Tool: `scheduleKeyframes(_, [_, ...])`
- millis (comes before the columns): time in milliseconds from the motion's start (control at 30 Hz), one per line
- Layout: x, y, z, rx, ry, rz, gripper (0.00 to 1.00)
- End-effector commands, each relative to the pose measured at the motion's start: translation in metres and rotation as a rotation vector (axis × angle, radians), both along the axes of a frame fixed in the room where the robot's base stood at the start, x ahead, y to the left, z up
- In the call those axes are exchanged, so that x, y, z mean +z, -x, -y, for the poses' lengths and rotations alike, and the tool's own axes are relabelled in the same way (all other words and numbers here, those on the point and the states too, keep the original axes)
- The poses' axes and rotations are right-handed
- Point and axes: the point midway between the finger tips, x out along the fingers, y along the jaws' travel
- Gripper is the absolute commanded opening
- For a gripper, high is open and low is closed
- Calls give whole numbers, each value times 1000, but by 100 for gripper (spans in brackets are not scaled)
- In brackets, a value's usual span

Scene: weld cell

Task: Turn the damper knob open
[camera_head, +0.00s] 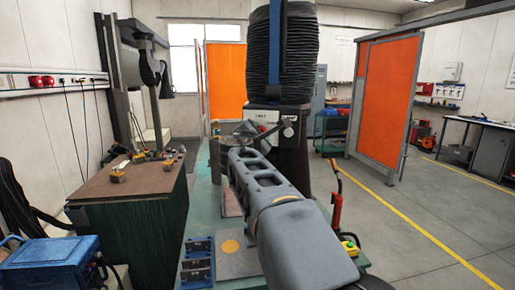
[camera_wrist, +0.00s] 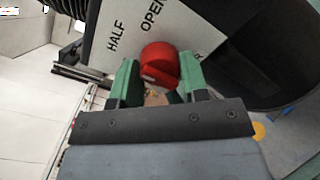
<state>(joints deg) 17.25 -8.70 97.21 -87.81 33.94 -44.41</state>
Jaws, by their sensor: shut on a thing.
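The damper knob (camera_wrist: 158,58) is red and round in the wrist view. It sits on a white label plate (camera_wrist: 203,20) that reads HALF and OPEN, with another word partly hidden at the right. My gripper (camera_wrist: 160,76) has its two green fingers on either side of the knob and is shut on it. The knob's pointing direction is not clear.
A bench with a brown top (camera_head: 130,185) stands at the left, with a blue case (camera_head: 50,265) in front. Orange screens (camera_head: 386,85) stand behind. A red-handled jack (camera_head: 337,205) is right of my arm. The floor farther right is free.

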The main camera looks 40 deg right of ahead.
Motion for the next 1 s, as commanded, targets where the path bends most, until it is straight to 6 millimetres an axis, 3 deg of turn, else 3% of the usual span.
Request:
scheduleKeyframes(500, [-4, 0, 0, 1, -291, 363, 17])
scheduleKeyframes(1000, [-1, 0, 0, -1, -446, 555, 17])
